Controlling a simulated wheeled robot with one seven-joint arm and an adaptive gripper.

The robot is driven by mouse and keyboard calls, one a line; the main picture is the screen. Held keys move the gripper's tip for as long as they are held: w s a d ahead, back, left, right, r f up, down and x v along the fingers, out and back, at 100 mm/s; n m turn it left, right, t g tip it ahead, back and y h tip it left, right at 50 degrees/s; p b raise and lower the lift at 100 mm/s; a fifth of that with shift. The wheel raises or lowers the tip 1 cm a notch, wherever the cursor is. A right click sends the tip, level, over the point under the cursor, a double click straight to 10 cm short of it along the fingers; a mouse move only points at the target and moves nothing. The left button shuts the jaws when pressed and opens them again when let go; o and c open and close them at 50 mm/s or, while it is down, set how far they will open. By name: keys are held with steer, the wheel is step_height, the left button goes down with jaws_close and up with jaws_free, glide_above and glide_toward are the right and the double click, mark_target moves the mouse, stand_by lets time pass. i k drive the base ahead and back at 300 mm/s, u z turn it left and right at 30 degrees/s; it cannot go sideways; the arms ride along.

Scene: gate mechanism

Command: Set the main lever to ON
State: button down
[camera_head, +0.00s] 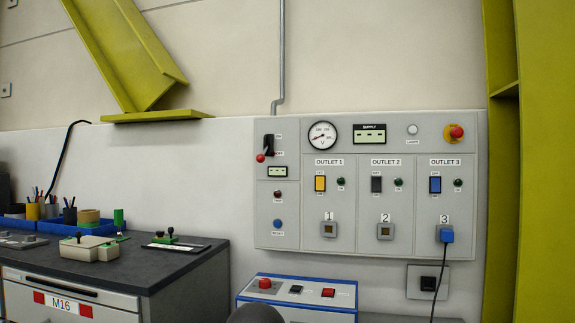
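The main lever (267,146) is at the upper left of the grey control panel (348,261) on the wall. It has a dark body and a red ball knob (260,158) at its lower left. The knob hangs down, level with the lower of two small labels beside it; the labels are too small to read surely. My gripper is not in view. A dark rounded shape at the bottom edge may be part of my arm, and nothing touches the lever.
The panel carries a gauge (322,135), outlet switches and a red emergency button (454,133). A blue-edged box (297,300) stands below it. A dark-topped workbench (150,262) with tools is at the left. A yellow-green beam (500,160) borders the panel's right. The space before the lever looks clear.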

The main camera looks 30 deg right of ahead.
mark_target(261, 158)
steer(key=z, duration=0.55)
steer(key=i, duration=0.6)
steer(key=z, duration=0.4)
